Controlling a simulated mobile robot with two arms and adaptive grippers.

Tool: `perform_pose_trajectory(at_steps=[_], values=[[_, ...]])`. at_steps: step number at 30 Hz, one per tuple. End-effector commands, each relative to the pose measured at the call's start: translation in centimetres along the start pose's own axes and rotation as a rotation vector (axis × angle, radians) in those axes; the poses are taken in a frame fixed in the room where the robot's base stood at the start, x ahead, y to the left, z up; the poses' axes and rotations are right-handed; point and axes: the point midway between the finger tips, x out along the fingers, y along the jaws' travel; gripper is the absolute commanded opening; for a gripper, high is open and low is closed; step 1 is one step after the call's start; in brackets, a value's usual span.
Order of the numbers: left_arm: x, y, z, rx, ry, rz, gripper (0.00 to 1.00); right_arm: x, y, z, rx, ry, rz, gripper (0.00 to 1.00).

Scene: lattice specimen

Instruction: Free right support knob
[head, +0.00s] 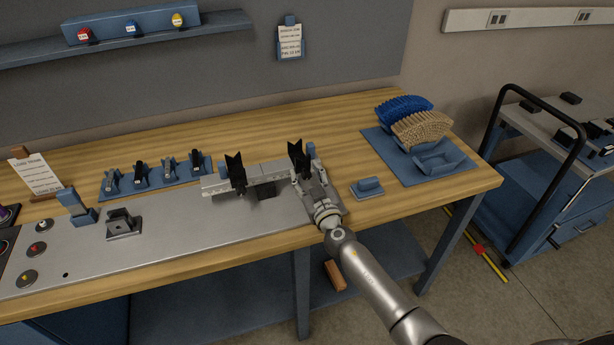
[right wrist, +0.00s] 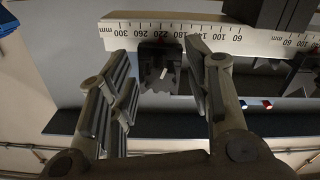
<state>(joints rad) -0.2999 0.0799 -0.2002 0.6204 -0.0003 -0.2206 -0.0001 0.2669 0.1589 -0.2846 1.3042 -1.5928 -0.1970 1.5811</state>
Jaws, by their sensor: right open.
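The right support (head: 298,157), a black V-shaped holder, stands upright at the right part of a pale beam (head: 270,168). The left support (head: 236,173) is a similar black V further left. In the right wrist view a dark knob-like block (right wrist: 160,68) with a short white mark sits below the millimetre scale (right wrist: 175,34). My right gripper (head: 312,180) is at the right end of the beam. Its fingers are open on either side of the dark block, with visible gaps; contact is not clear. In the head view the knob is hidden by the gripper. My left gripper is out of view.
A black-handled cart (head: 545,120) stands beyond. The bench front is mostly clear.

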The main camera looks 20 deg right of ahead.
Motion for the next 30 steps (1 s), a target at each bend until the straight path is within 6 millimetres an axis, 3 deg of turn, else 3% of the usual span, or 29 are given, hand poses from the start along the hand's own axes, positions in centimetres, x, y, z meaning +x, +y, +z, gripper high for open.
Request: perform_pose_trajectory(at_steps=[10, 21, 30], values=[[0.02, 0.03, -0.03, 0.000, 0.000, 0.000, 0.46, 0.31, -0.03, 0.02, -0.001, -0.001, 0.000, 0.46], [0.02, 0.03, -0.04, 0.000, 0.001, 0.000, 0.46, 0.28, -0.03, 0.02, -0.001, -0.001, 0.000, 0.00], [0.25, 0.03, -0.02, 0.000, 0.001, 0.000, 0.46, 0.28, -0.05, 0.07, -0.038, 0.000, 0.000, 0.00]])
